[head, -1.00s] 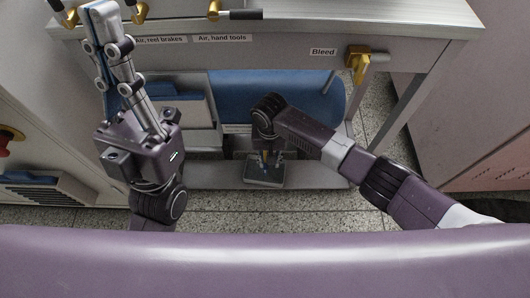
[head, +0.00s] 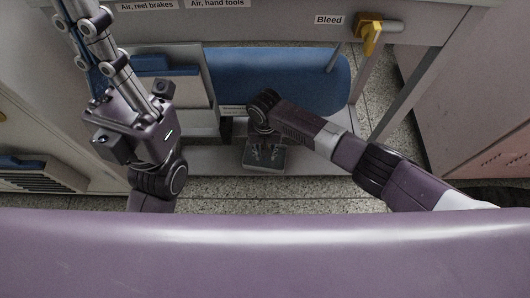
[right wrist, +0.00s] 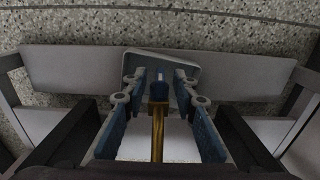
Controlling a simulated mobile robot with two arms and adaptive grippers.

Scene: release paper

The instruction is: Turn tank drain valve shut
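The blue tank (head: 285,85) lies under the bench in the head view. My right gripper (right wrist: 160,76) is open, with one blue-padded finger on each side of the valve and visible gaps between. In the head view my right gripper (head: 265,152) points down below the tank, its wrist hiding the valve. My left gripper (head: 75,5) points up at the top left edge, its tips cut off, so its opening is unclear.
A grey tray (head: 262,168) sits on the low shelf (head: 320,161) below the tank. A yellow lever valve (head: 371,40) labelled Bleed is on the bench front. Bench legs (head: 408,95) stand at the right. Speckled floor is clear in front.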

